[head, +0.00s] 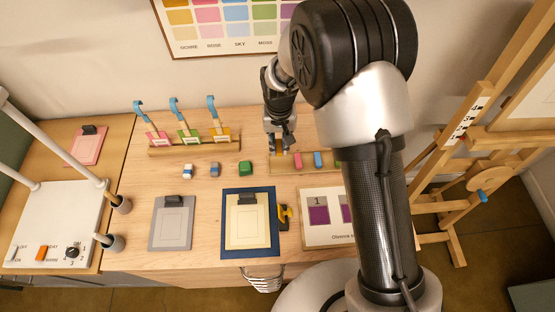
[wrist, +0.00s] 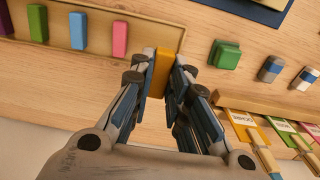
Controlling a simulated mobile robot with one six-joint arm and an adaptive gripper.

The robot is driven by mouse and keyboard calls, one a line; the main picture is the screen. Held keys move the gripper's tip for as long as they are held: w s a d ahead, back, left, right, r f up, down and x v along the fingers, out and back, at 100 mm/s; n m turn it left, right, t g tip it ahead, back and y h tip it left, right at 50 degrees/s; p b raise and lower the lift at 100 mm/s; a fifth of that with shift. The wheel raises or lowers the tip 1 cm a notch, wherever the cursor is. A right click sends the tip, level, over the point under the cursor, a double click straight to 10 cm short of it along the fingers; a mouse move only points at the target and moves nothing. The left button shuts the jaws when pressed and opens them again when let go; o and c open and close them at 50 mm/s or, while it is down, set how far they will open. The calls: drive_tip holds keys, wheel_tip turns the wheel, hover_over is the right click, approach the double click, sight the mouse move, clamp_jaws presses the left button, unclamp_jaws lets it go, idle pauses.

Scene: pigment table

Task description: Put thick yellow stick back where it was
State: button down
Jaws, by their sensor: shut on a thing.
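My gripper (head: 281,146) is shut on the thick yellow stick (wrist: 161,72), which shows upright between the fingers in the wrist view. In the head view the fingers mostly hide the stick. It is at the end of the wooden stick rack (wrist: 172,36), beside the pink stick (wrist: 120,40). I cannot tell whether its lower end sits in the rack or is just above it. The rack (head: 283,170) also shows in the head view, with the pink stick (head: 298,160) and the blue stick (head: 318,160) standing in it.
A blue-framed pad (head: 250,223) and a card with purple squares (head: 315,238) lie in front. My arm hides the rack's right part.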

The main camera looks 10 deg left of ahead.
sight(279, 164)
wheel_tip(279, 164, down, 9)
drive_tip(key=shift+a+r+b, duration=0.1)
drive_tip(key=shift+b, duration=0.45)
drive_tip(key=c, duration=2)
unclamp_jaws()
drive_tip(key=shift+f, duration=0.2)
drive_tip(key=shift+o, duration=0.9)
drive_tip(key=shift+r, duration=0.1)
